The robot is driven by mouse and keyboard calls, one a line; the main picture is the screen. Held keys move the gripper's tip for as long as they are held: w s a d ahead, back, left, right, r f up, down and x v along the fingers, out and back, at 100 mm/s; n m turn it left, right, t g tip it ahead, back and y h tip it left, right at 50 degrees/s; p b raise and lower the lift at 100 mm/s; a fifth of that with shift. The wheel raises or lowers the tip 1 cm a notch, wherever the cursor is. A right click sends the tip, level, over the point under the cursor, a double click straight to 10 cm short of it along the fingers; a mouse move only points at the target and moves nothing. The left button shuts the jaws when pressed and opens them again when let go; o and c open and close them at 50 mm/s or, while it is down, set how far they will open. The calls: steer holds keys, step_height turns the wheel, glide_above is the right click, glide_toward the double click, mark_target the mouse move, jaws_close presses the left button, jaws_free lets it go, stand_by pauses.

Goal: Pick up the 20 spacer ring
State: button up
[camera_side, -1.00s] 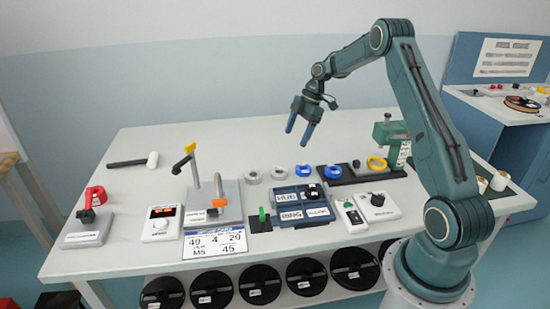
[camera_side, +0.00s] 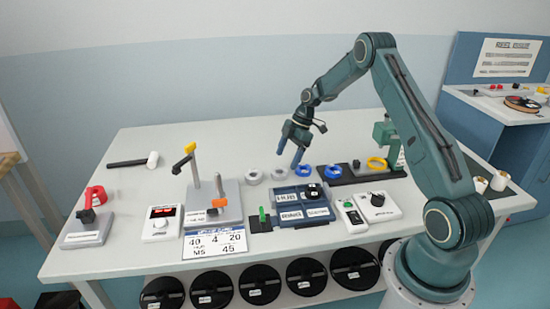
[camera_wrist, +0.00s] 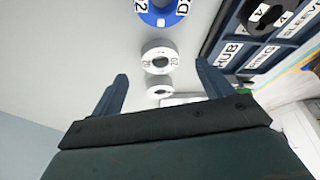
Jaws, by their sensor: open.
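My gripper (camera_side: 288,161) is open and empty, pointing down above the row of rings on the bench. It also shows in the wrist view (camera_wrist: 163,82), with a finger on each side. A grey spacer ring (camera_wrist: 160,58) with a label that seems to read 20 lies beyond the fingertips, roughly centred between them. In the side view it appears to be the grey ring (camera_side: 279,175) just below the fingers. A second grey ring (camera_wrist: 159,91) lies close by; its label is too small to read. A blue ring (camera_wrist: 146,6) labelled 22 lies on the other side.
A dark blue labelled tray (camera_side: 290,197) stands in front of the rings. A dark stand with a yellow ring (camera_side: 377,164) is at right. A hammer (camera_side: 128,162) lies at left; the bench behind the rings is clear.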

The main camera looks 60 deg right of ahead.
mark_target(283, 171)
steer(key=shift+x, duration=2.5)
steer(key=shift+r, duration=0.1)
steer(key=c, duration=1.1)
steer(key=shift+r, duration=0.1)
step_height(283, 171, up, 20)
steer(key=shift+f, duration=0.1)
